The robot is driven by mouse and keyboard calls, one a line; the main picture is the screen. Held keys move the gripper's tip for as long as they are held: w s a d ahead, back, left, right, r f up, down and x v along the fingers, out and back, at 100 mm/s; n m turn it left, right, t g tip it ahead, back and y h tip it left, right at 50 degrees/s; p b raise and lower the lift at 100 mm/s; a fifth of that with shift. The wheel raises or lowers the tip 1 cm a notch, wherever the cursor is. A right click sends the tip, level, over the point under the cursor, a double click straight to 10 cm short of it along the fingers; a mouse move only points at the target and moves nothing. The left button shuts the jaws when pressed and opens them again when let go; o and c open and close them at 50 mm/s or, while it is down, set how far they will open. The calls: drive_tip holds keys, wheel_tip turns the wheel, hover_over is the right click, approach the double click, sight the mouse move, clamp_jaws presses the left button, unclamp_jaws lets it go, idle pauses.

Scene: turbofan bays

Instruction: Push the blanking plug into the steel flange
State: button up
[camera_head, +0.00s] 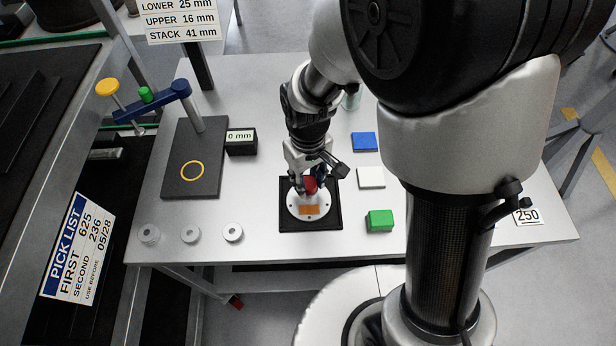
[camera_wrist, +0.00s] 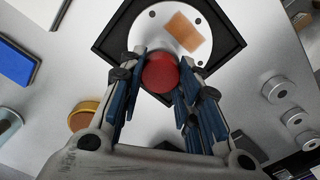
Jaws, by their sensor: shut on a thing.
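The blanking plug (camera_head: 310,184) is a red round piece held between the fingertips of my gripper (camera_head: 308,188). In the wrist view the red plug (camera_wrist: 160,73) sits between both blue-sided fingers of my gripper (camera_wrist: 162,78). The steel flange (camera_head: 310,215) is a pale disc with small holes and an orange patch, lying in a square black tray (camera_head: 335,226). In the wrist view the plug overlaps the near part of the flange (camera_wrist: 165,28). The flange's bore is hidden behind the plug and fingers. I cannot tell whether the plug touches the flange.
Blue (camera_head: 364,142), white (camera_head: 370,177) and green (camera_head: 380,220) blocks stand right of the tray. Three grey rings (camera_head: 190,233) line the front left. A dark plate (camera_head: 193,170) with a blue-armed stand and a "0 mm" display (camera_head: 241,141) is at left.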

drive_tip(key=shift+f, duration=0.15)
drive_tip(key=o, duration=0.9)
drive_tip(key=shift+c, duration=0.2)
drive_tip(key=o, duration=0.4)
drive_tip(key=shift+r+p, duration=2.95)
drive_tip(key=shift+r, duration=0.6)
